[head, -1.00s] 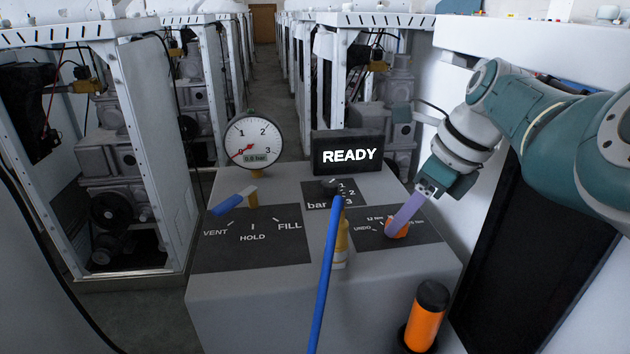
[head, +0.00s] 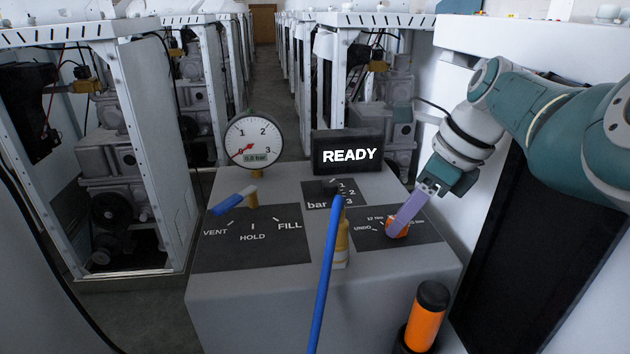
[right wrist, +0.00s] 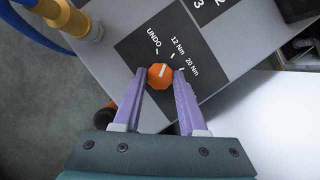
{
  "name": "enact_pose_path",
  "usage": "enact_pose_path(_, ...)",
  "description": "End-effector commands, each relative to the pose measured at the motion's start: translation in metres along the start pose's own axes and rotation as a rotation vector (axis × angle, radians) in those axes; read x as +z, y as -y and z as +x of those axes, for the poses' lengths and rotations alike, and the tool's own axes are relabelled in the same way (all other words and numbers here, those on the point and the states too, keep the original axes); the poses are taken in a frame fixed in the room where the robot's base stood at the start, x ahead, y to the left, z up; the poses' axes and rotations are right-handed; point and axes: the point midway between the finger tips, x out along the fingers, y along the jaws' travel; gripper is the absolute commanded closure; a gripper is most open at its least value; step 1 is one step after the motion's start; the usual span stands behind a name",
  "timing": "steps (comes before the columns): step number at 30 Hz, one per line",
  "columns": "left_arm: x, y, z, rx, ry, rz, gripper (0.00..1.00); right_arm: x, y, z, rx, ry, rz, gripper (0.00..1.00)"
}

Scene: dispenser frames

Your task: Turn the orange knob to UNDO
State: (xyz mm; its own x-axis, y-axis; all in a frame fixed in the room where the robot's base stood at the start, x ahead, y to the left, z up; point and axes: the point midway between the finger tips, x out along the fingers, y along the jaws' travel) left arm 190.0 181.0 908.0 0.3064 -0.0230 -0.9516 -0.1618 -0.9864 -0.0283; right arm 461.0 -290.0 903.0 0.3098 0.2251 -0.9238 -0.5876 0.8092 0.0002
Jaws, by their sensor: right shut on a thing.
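The orange knob (right wrist: 160,76) sits on a dark plate (right wrist: 160,35) marked UNDO, 12 Nm and 20 Nm. The white mark on the knob's top points up and slightly right in the right wrist view, nearest the 12 Nm tick, away from UNDO. My right gripper (right wrist: 160,80) is shut on the knob, with a lavender finger on either side. In the head view the knob (head: 397,231) is partly hidden by the right gripper's fingers (head: 405,217), which reach down from the upper right. My left gripper is not in view.
The grey console also bears a VENT/HOLD/FILL lever (head: 234,201), a round gauge (head: 254,142) near 0, a bar selector (head: 330,187) and a READY display (head: 349,154). A blue hose (head: 324,290) rises in front. An orange, black-topped cylinder (head: 426,318) stands at the front right.

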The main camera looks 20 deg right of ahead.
Motion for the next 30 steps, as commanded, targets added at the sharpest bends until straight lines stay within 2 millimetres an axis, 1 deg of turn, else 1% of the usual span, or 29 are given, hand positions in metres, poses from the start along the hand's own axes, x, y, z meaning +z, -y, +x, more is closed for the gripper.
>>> enact_pose_path(8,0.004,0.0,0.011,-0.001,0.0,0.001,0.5,-0.001,0.002,0.002,0.07,-0.001,-0.169,1.0)
enact_pose_path(18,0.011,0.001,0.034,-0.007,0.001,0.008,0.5,-0.001,0.004,0.003,0.146,0.0,-0.356,1.0)
enact_pose_path(24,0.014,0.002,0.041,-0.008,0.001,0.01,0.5,0.0,0.004,0.002,0.17,0.0,-0.409,1.0)
enact_pose_path(30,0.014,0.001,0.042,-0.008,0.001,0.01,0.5,0.001,0.004,0.001,0.177,0.0,-0.427,1.0)
